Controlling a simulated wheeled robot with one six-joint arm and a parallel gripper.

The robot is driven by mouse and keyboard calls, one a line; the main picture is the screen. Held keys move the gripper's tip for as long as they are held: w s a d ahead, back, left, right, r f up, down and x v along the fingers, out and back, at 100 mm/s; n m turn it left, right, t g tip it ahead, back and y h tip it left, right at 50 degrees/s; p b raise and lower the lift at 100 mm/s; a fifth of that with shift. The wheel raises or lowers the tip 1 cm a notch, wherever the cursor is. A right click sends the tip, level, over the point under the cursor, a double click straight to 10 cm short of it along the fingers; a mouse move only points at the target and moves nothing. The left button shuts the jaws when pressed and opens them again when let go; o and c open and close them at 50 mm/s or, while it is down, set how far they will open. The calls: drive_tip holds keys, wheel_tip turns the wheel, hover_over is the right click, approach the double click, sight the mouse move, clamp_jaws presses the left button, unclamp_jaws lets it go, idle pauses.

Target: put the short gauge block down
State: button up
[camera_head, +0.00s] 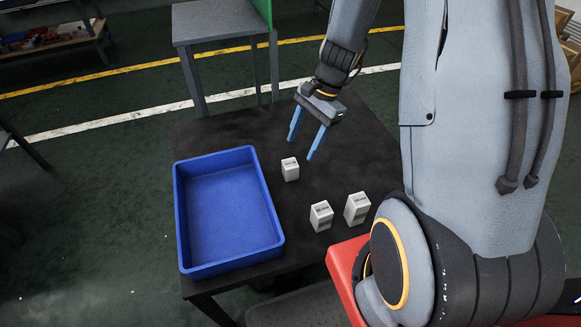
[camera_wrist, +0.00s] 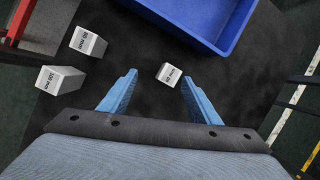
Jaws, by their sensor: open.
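The short gauge block (camera_head: 290,169) is a small whitish block with dark print, standing on the black table just right of the blue tray. It also shows in the wrist view (camera_wrist: 169,74), beyond and between my fingertips. My gripper (camera_head: 300,148) is open and empty, its two blue fingers pointing down close to the short block. The fingers also show in the wrist view (camera_wrist: 158,78), apart from the block with dark table showing between. Two taller gauge blocks, a middle one (camera_head: 321,216) and the tallest (camera_head: 357,208), stand nearer my base.
The empty blue tray (camera_head: 178,215) takes up the left of the black table (camera_head: 230,131). The table's far part is clear. A grey stand (camera_head: 215,22) is behind the table. A red surface (camera_head: 341,272) is at the near right.

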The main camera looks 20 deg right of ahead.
sight(292, 163)
drive_tip(key=w+f+m, duration=0.1)
drive_tip(key=f, duration=0.1)
drive_tip(key=w+f+m, duration=0.1)
drive_tip(key=f+m, duration=0.1)
drive_tip(key=w+f+m+y, duration=0.1)
drive_tip(key=f, duration=0.1)
drive_tip(key=shift+w+d+f+p, duration=0.2)
drive_tip(key=shift+w+p, duration=0.05)
drive_tip(key=shift+p, duration=0.1)
drive_tip(key=p+x, duration=0.1)
drive_tip(key=x, duration=0.6)
drive_tip(key=shift+s+a, duration=0.15)
drive_tip(key=shift+a, duration=0.1)
clamp_jaws()
